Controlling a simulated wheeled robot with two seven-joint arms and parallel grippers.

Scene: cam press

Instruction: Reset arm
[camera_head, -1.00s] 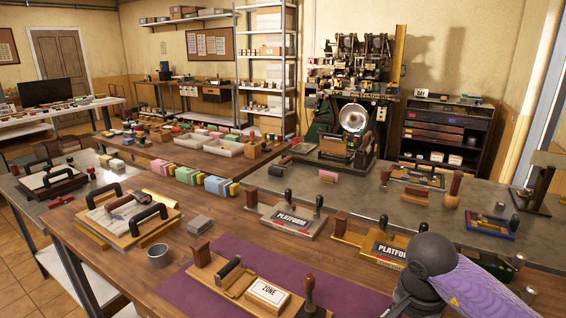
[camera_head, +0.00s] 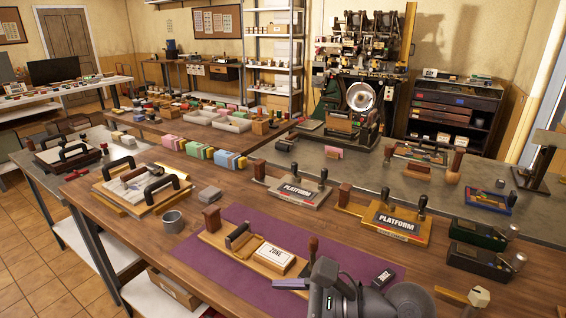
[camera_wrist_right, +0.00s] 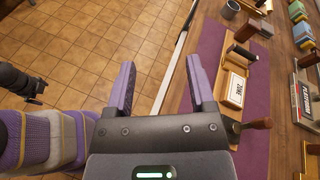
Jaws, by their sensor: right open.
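My right gripper (camera_wrist_right: 160,78) is open in the right wrist view, its two purple fingers apart with nothing between them. Behind the fingers are floor tiles and the table's edge. In the head view its dark body shows at the bottom, low over or near the front of the purple mat (camera_head: 225,270). A wooden board with a ZONE block (camera_head: 274,257) lies on the mat. In the right wrist view, the ZONE block (camera_wrist_right: 236,88) is to the right of the fingers, apart from them. My left gripper is not seen in the head view.
Two PLATFORM plates (camera_head: 296,192) (camera_head: 395,221) with dark handles stand behind the mat. A metal cup (camera_head: 173,221) and a handled wooden press board (camera_head: 143,190) are at left. Dark boxes (camera_head: 480,262) stand at right. Open floor (camera_wrist_right: 90,50) lies before the table.

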